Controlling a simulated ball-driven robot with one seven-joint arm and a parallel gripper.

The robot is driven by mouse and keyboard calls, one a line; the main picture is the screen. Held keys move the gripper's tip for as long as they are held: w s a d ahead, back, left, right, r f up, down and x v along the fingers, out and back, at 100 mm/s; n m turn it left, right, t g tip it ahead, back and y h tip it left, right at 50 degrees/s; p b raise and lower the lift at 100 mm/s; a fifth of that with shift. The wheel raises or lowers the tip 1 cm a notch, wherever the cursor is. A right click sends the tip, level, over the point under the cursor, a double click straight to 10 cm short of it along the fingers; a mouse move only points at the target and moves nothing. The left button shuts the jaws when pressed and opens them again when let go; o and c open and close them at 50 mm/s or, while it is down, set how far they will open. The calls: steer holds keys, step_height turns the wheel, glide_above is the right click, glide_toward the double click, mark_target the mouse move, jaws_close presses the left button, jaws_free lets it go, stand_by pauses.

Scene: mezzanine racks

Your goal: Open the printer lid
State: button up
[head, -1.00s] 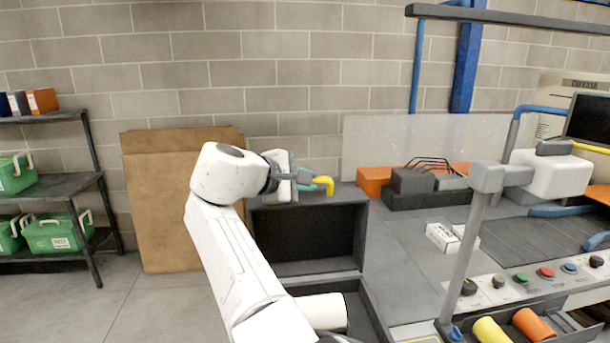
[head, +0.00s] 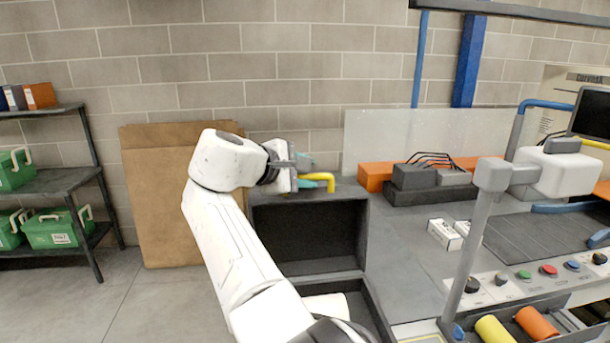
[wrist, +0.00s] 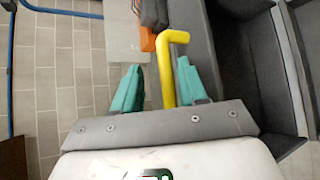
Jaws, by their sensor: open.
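A dark grey hollow shell (head: 310,235), which looks like the printer's lid, stands upright with its hollow side facing me. The open dark printer body (head: 368,312) lies below it, partly hidden by my arm. A yellow bent handle (head: 322,177) sticks out at the lid's top edge; it also shows in the wrist view (wrist: 167,75). My gripper (wrist: 159,66) is open, its teal fingers on either side of the handle, which lies nearer the right finger. A gap shows on the left; contact on the right is unclear. My gripper (head: 304,175) is at the lid's top left.
A workbench (head: 405,258) with small white boxes (head: 444,234) and orange and black units behind adjoins on the right. A grey post (head: 475,250) stands in front of it. A cardboard sheet (head: 165,200) leans on the wall behind my arm. Floor at left is clear.

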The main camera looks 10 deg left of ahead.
steer(key=shift+f, duration=0.15)
steer(key=shift+s+a, duration=0.1)
steer(key=shift+s, duration=0.15)
steer(key=b+v, duration=0.3)
steer(key=v, duration=0.7)
